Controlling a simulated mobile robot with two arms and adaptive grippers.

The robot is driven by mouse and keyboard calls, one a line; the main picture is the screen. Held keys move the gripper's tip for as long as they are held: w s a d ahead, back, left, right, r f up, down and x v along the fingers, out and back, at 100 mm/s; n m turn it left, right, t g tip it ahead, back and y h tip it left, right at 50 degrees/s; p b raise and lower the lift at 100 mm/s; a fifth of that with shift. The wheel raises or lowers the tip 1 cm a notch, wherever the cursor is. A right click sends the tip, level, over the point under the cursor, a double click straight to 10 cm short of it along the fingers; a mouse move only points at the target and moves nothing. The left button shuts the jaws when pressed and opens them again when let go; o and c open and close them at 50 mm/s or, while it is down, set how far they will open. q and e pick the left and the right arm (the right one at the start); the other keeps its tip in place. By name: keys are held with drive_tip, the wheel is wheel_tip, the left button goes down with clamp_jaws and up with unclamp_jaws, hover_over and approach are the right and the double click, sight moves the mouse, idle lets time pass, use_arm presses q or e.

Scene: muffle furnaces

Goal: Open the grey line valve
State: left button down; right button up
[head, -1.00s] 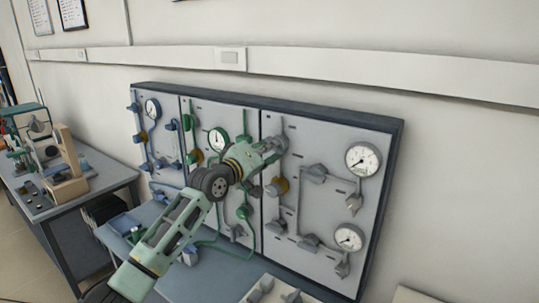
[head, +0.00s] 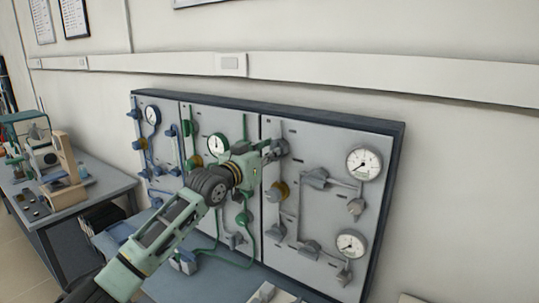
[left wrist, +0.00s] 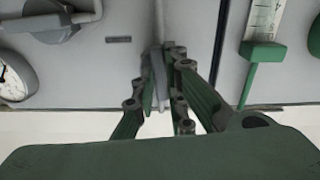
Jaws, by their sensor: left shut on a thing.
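The grey line valve (head: 279,147) sits at the top left of the grey section of the wall panel (head: 310,145). My left gripper (head: 267,152) reaches it from the left. In the left wrist view, the left gripper (left wrist: 163,92) is shut on a slim grey handle (left wrist: 158,70), with fingers on both sides of it. The fingers partly hide the handle, and its exact angle is hard to tell. My right gripper is not in view.
A green-line section with a gauge (head: 218,143) and a blue-line section are to the left. A bench (head: 60,215) stands at far left.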

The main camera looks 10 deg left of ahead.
use_arm(q)
drive_tip(key=shift+f+m, duration=0.1)
drive_tip(key=shift+m, duration=0.5)
drive_tip(key=c, duration=1.8)
unclamp_jaws()
drive_tip(key=v, duration=1.2)
